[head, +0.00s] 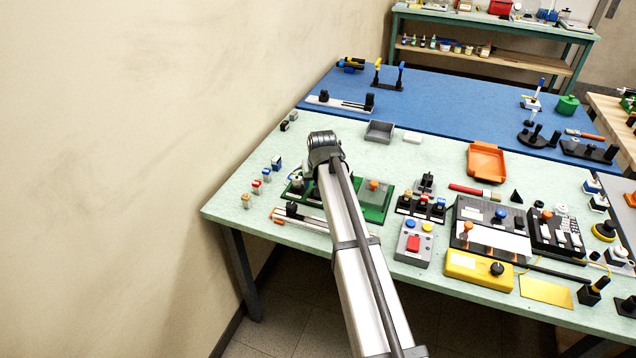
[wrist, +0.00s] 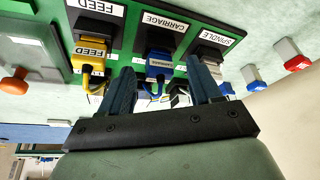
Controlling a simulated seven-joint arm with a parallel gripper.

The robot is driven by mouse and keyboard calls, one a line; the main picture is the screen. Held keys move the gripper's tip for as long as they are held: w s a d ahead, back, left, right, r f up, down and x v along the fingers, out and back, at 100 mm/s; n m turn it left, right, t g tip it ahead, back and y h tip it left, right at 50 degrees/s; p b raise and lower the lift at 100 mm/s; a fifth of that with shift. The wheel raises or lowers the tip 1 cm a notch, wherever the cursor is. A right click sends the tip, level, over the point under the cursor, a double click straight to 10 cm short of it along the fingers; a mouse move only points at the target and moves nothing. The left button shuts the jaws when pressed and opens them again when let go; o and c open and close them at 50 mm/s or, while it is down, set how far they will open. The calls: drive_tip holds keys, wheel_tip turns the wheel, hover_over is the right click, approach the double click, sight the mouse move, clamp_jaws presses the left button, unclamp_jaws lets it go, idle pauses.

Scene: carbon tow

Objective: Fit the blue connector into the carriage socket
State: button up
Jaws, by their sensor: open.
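The green board (head: 372,212) is on the bench, partly hidden by my arm in the head view. In the wrist view, upside down, it bears black blocks labelled FEED, CARRIAGE and SPINDLE. The blue connector (wrist: 159,66), with a blue cable, is at the carriage socket (wrist: 158,43). I cannot tell whether it is fully seated. My gripper (wrist: 160,70) is open, one finger on each side of the blue connector, with visible gaps. A yellow connector (wrist: 93,55) is at the feed socket. No connector shows in the spindle socket (wrist: 207,51).
Loose small parts, blue (head: 276,163) and red (head: 256,186) among them, stand left of the board. A grey box (head: 413,243) with buttons and a black connector block (head: 422,206) are to the right. A grey tray (head: 380,131) is behind.

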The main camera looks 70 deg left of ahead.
drive_tip(key=v, duration=1.3)
drive_tip(key=shift+r, duration=0.15)
